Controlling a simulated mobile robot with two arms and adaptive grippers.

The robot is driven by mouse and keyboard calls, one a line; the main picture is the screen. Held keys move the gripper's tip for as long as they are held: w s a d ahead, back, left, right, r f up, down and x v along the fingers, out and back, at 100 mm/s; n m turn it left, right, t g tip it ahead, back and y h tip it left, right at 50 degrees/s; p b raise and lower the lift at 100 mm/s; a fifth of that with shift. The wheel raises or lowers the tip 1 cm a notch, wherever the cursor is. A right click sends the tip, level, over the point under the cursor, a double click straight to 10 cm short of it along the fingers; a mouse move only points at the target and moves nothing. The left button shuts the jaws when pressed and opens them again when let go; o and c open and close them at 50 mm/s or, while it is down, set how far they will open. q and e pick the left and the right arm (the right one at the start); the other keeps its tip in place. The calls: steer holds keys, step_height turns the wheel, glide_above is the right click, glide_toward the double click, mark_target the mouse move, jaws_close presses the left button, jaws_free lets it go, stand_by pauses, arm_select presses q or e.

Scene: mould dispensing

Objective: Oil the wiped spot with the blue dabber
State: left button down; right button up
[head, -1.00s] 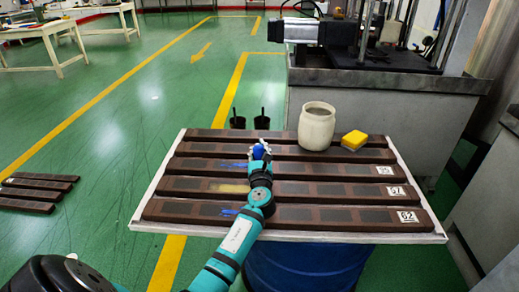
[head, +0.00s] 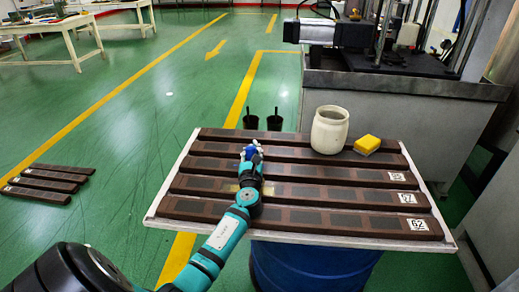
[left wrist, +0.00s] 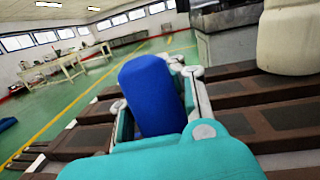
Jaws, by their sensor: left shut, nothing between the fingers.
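The blue dabber (head: 250,152) is at the fingertips of my left gripper (head: 251,155), over the back part of the mould rows. In the left wrist view, the blue dabber (left wrist: 152,95) stands large and slightly tilted between the finger links; how the fingertips meet it is hidden. My left gripper is shut. Dark brown moulds (head: 320,219) lie in several rows on a pale-edged board. A yellowish patch (head: 233,188) shows on one row, partly hidden by my left arm. I cannot tell whether the dabber touches a mould. My right gripper is out of view.
A pale pot (head: 329,130) and a yellow sponge (head: 367,144) stand at the back right of the board. Two black cups (head: 274,122) are behind it. A grey machine (head: 405,100) stands beyond. More moulds (head: 47,181) lie on the floor at left.

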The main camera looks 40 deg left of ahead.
arm_select(q)
steer(key=shift+s+a, duration=2.95)
steer(key=shift+a, duration=1.85)
steer(key=shift+w+d+f, duration=0.1)
steer(key=shift+w+d, duration=1.4)
steer(key=shift+d, duration=1)
steer(key=shift+w+d+r, duration=0.1)
steer(key=shift+w+d, duration=1.45)
steer(key=shift+d, duration=0.9)
steer(key=shift+w+d+f, duration=0.1)
steer(key=shift+w+d, duration=1.4)
steer(key=shift+d, duration=1)
steer(key=s+a+p, duration=0.2)
steer(key=s+a, duration=0.5)
steer(key=a, duration=0.5)
steer(key=shift+s, duration=0.25)
